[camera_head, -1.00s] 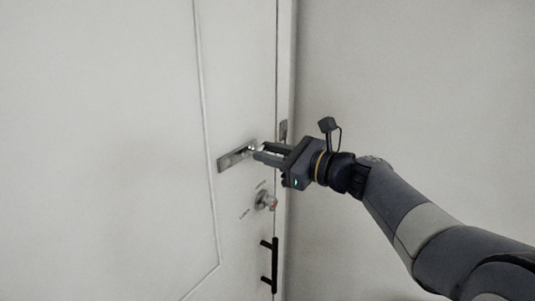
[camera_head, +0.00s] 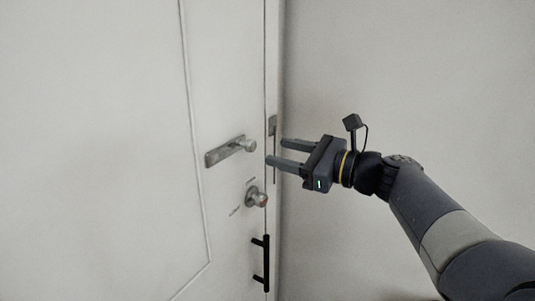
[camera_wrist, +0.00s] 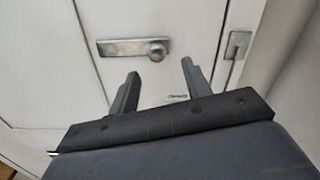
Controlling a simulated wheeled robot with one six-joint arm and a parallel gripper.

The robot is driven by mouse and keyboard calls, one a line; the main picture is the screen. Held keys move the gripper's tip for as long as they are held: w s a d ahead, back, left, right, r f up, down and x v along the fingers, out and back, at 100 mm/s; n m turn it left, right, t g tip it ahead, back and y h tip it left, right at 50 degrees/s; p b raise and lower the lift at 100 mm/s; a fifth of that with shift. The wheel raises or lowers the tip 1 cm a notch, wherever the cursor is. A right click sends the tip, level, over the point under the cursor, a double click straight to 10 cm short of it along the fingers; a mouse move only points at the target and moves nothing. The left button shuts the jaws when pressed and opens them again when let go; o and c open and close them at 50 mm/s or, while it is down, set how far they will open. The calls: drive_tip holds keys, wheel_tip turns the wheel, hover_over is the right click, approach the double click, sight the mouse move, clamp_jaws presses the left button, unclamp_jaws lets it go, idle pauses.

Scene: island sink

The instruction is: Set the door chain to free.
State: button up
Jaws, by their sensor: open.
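The door chain's metal track (camera_head: 224,155) is fixed to the white door, with its round knob (camera_head: 247,144) at the right end of the track. In the wrist view the track (camera_wrist: 120,48) and knob (camera_wrist: 157,50) lie beyond my fingertips. A small metal plate (camera_head: 272,125) sits on the door frame; it also shows in the wrist view (camera_wrist: 237,45). I cannot make out a chain between them. My gripper (camera_head: 274,152) is open and empty, just right of the knob and apart from it. Its two fingers (camera_wrist: 158,72) show in the wrist view.
A black bar handle (camera_head: 266,263) is lower on the door. Bare wall (camera_head: 420,80) is to the right.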

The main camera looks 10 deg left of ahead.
sight(251, 148)
drive_tip(key=shift+b+v, duration=0.35)
drive_tip(key=shift+v, duration=1.95)
drive_tip(key=p+x, duration=0.3)
drive_tip(key=x, duration=0.7)
drive_tip(key=shift+a+r, duration=0.1)
drive_tip(key=shift+a, duration=0.25)
drive_tip(key=shift+s+a, duration=0.1)
drive_tip(key=shift+a, duration=0.15)
drive_tip(key=shift+s+a+b, duration=0.15)
drive_tip(key=shift+s+b, duration=0.15)
drive_tip(key=shift+s, duration=0.2)
